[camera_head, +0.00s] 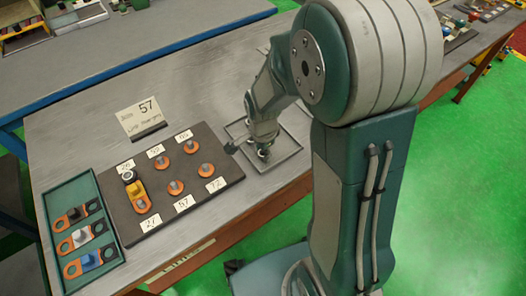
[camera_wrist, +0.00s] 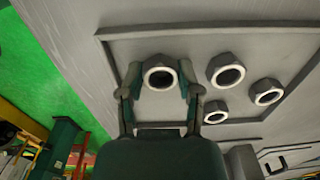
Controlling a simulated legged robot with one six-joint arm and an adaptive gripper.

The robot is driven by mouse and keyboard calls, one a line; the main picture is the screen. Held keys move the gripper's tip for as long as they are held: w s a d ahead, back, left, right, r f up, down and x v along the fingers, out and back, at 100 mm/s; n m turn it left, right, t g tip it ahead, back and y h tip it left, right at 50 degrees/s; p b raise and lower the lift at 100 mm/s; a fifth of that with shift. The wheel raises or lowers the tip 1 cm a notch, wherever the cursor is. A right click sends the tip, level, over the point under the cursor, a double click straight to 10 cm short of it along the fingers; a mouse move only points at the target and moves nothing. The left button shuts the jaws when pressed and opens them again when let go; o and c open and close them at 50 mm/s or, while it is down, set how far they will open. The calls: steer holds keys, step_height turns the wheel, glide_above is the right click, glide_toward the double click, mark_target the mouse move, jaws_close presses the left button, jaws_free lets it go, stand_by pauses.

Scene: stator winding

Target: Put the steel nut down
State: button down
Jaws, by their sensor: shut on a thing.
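A steel nut (camera_wrist: 159,66) sits between the two fingers of my gripper (camera_wrist: 160,80), which is shut on it. The nut is within the outline of a shallow grey tray (camera_wrist: 250,34) in the wrist view. I cannot tell whether it touches the tray floor. Several other steel nuts, one of them (camera_wrist: 227,73) just right of my gripper, lie in the same tray. In the head view my gripper (camera_head: 262,152) points down over the tray (camera_head: 291,152); the held nut is hard to make out there.
A green tray (camera_head: 53,190) with several lugs lies farther left. A card reading 57 (camera_head: 141,116) is behind the board.

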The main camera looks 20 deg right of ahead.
steer(key=shift+c, duration=1.7)
jaws_free()
steer(key=shift+s+f, duration=0.15)
steer(key=shift+f, duration=0.5)
steer(key=shift+r, duration=0.15)
steer(key=shift+w+r, duration=0.2)
steer(key=shift+r, duration=0.1)
step_height(320, 180, up, 12)
steer(key=s+d+r+n+t, duration=0.1)
steer(key=s+r+n+t, duration=0.4)
steer(key=s+r+n, duration=0.5)
steer(key=s+n, duration=0.3)
steer(key=n, duration=0.1)
steer(key=shift+s+d+r, duration=0.25)
steer(key=shift+s+r, duration=0.05)
steer(key=shift+s, duration=0.05)
